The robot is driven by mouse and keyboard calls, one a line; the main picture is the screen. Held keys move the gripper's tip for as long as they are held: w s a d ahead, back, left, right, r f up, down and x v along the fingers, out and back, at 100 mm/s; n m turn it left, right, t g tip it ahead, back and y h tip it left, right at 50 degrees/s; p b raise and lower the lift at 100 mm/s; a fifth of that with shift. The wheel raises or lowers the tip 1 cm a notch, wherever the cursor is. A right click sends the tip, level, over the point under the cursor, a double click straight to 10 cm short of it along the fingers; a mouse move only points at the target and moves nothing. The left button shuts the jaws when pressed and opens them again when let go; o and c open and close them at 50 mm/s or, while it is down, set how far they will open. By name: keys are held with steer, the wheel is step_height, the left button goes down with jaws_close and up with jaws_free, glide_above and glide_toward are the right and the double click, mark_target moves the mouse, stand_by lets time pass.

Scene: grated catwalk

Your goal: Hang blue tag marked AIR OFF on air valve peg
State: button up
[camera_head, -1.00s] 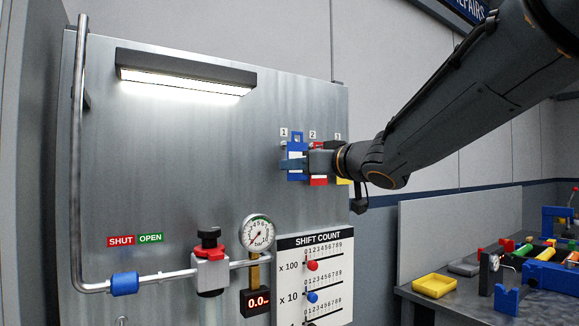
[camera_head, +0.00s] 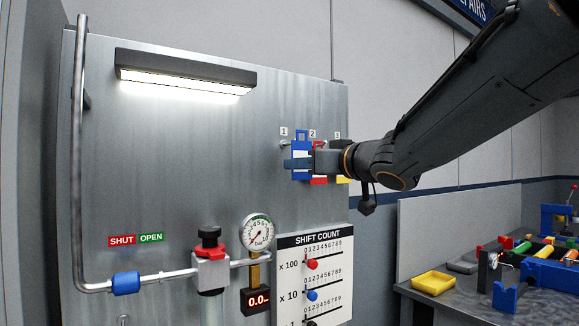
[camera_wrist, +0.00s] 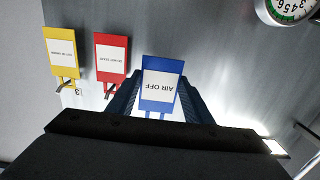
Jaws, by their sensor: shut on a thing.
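The blue tag (camera_head: 302,150) is held in front of the grey panel, just right of and apart from the peg under label 1 (camera_head: 284,144). In the wrist view the blue tag (camera_wrist: 161,84) shows AIR OFF, upside down in the picture. My gripper (camera_head: 298,164) is shut on it, with a finger at each side edge. The air valve (camera_head: 210,264), with a black knob and red collar, sits on the pipe at lower left. A small hook (camera_head: 122,320) shows at the bottom edge, mostly cut off; I cannot tell if it is the valve's peg.
A red tag (camera_wrist: 111,54) and a yellow tag (camera_wrist: 62,53) hang beside the blue one. A lamp (camera_head: 186,75), a gauge (camera_head: 257,233) and a shift count board (camera_head: 315,275) are on the panel. A vertical pipe (camera_head: 78,180) runs along the left. The panel's middle is clear.

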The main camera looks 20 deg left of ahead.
steer(key=shift+p+v, duration=0.55)
steer(key=shift+v, duration=0.8)
